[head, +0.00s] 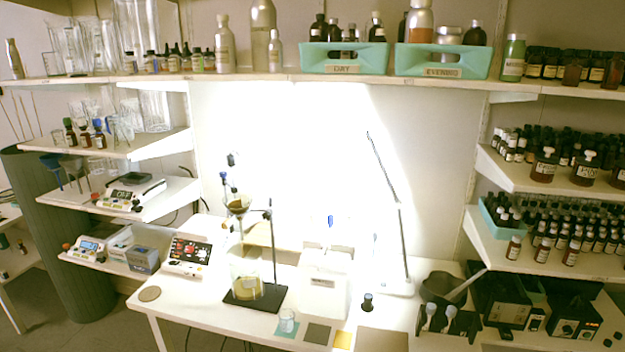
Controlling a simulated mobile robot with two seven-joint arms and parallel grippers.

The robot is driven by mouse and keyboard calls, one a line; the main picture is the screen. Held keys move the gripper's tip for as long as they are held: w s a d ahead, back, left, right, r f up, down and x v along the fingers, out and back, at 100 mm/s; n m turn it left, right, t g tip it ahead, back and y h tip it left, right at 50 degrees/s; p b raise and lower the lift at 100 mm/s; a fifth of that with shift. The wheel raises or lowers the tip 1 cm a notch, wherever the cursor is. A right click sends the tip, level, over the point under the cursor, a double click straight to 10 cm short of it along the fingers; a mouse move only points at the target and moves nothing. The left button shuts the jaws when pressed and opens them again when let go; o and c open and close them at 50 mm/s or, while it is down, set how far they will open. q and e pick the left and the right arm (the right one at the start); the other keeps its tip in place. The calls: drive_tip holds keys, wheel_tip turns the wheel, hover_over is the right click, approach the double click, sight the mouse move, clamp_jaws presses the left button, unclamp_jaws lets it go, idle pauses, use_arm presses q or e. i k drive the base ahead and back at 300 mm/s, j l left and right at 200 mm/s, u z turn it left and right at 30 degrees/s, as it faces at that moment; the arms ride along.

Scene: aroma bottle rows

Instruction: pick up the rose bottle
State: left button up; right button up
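Many small dark bottles stand in view, but their labels are too small to read, so I cannot tell which is the rose bottle. Rows of dark bottles (598,240) fill the lower right shelf, with a few brown bottles (543,250) at its front. More small bottles (520,140) and two larger brown jars (545,166) (585,170) stand on the shelf above. A single small dark bottle (367,303) stands alone on the white table. Neither of my grippers is in view.
The white table (190,312) holds a stand with glassware (255,297), a white box (323,285) and a lamp (400,245). Black devices (500,300) sit at the lower right. Teal trays (343,58) (441,62) labelled DAY and EVENING stand on the top shelf.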

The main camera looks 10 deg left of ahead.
sight(86, 142)
drive_tip(key=j, duration=5.95)
drive_tip(key=i, duration=0.05)
